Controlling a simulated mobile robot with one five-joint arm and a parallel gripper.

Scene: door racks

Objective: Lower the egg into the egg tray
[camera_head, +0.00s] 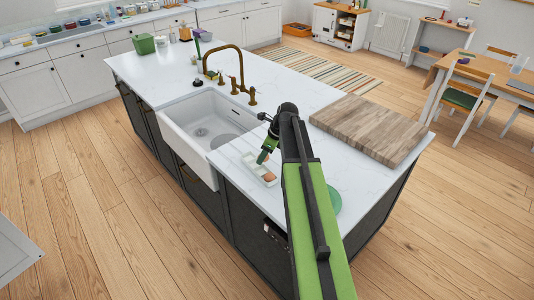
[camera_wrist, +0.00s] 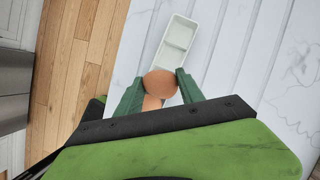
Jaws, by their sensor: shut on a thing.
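My gripper (camera_head: 263,156) is over the white egg tray (camera_head: 250,160) on the island worktop. In the wrist view, its two green fingers are shut on a brown egg (camera_wrist: 160,82), one finger on each side. The white egg tray (camera_wrist: 173,46) extends away from the egg, and its visible far compartments are empty. A second orange-brown rounded thing (camera_wrist: 152,103), likely another egg, shows partly behind the held egg. In the head view, a brown egg (camera_head: 269,177) shows at the tray's near end. The gap between the held egg and the tray cannot be judged.
A white sink (camera_head: 209,122) with a brass faucet (camera_head: 235,65) lies left of the tray. A thick wooden board (camera_head: 368,128) lies to the right. A green round plate (camera_head: 334,200) is partly hidden behind my arm. The marble between sink and board is clear.

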